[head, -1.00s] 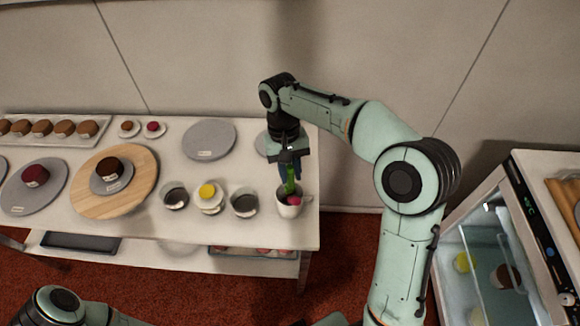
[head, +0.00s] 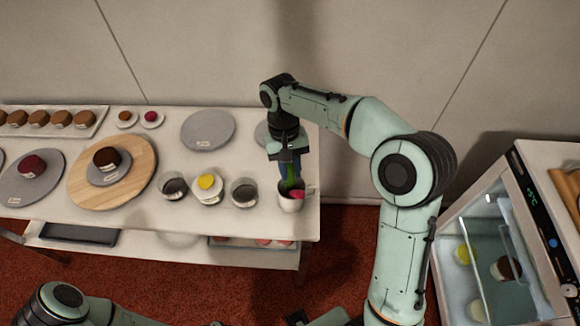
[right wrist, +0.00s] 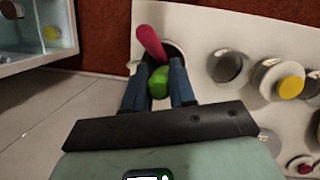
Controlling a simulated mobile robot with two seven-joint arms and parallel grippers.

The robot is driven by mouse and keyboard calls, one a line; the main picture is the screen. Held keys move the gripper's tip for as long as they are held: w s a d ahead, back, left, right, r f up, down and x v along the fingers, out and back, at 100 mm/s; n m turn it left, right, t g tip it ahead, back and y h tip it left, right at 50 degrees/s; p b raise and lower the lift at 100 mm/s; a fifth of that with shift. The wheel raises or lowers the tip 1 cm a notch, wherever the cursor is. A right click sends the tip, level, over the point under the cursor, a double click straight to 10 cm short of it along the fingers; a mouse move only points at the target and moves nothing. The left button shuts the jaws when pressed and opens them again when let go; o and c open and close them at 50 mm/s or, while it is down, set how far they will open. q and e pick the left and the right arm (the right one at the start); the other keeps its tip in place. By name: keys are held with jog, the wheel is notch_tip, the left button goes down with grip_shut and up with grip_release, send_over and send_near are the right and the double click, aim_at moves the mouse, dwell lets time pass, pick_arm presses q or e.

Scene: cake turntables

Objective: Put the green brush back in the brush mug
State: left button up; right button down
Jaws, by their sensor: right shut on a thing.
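The brush mug (head: 291,204) is a white cup near the right end of the table, with a pink brush (head: 298,193) leaning in it. My right gripper (head: 290,170) is shut on the green brush (head: 292,182), directly above the mug. The green brush's lower part appears at or inside the mug's mouth; the exact depth is hard to tell. In the right wrist view the green brush (right wrist: 158,84) is between the two blue fingers, with the pink brush (right wrist: 150,43) just beyond it and the mug opening behind, partly hidden.
A grey turntable (head: 208,131) stands behind. The table's right edge is close to the mug. A glass-fronted fridge (head: 500,245) is at right.

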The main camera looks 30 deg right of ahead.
pick_arm(q)
jog(key=shift+s+f, duration=0.1)
pick_arm(e)
jog(key=shift+f, duration=0.2)
jog(key=shift+b+x, duration=0.55)
jog(key=shift+x, duration=0.6)
pick_arm(q)
jog(key=shift+s+f, duration=0.35)
jog(key=shift+f, duration=0.15)
pick_arm(e)
jog(key=shift+w, duration=0.2)
jog(key=c, duration=0.8)
grip_release()
jog(key=shift+c, duration=0.2)
pick_arm(q)
jog(key=shift+w+r, duration=0.1)
pick_arm(e)
jog(key=shift+w+r, duration=0.1)
jog(key=shift+r, duration=0.1)
